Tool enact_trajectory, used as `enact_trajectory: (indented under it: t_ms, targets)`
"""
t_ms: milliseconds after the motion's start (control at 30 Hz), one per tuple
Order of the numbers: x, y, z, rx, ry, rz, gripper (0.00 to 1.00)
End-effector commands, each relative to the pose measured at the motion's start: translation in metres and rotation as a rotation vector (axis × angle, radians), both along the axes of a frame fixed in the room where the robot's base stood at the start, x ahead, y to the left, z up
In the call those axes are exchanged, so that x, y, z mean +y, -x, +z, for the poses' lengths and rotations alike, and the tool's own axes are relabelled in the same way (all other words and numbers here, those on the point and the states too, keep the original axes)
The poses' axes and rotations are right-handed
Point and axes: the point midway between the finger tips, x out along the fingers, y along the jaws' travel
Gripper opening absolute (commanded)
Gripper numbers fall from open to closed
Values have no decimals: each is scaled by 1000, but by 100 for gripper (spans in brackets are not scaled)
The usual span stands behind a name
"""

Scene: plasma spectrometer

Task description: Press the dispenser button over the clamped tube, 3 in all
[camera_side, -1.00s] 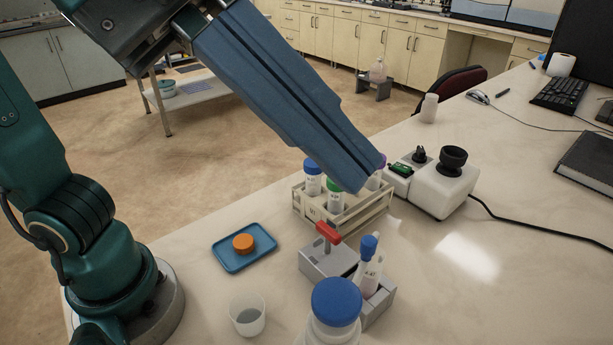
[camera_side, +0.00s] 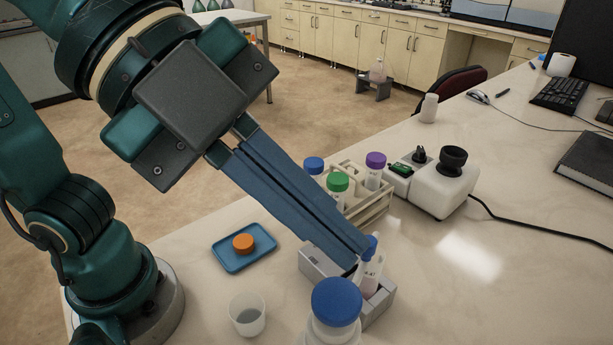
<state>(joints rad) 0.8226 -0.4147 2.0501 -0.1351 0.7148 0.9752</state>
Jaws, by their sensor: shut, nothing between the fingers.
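A grey clamp block (camera_side: 376,308) stands on the bench and holds a clear tube (camera_side: 371,279) with pinkish contents. A blue button-like top (camera_side: 371,244) stands over the tube. My gripper (camera_side: 362,252) is shut and empty, reaching down from upper left with its blue fingertips right beside the blue top. I cannot tell whether they touch it. The fingers hide the red handle of the clamp and part of the block.
A rack (camera_side: 376,208) with blue-, green- and purple-capped tubes stands behind. A white instrument (camera_side: 440,190) is at back right. A blue tray (camera_side: 230,262) with an orange cap (camera_side: 243,243), a cup (camera_side: 247,314) and a blue-capped bottle (camera_side: 336,303) are nearer.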

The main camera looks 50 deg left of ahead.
Motion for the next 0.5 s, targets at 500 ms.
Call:
enact_trajectory:
  t_ms: [500]
  targets:
    - [0,0,-24,-1,1,-2,0]
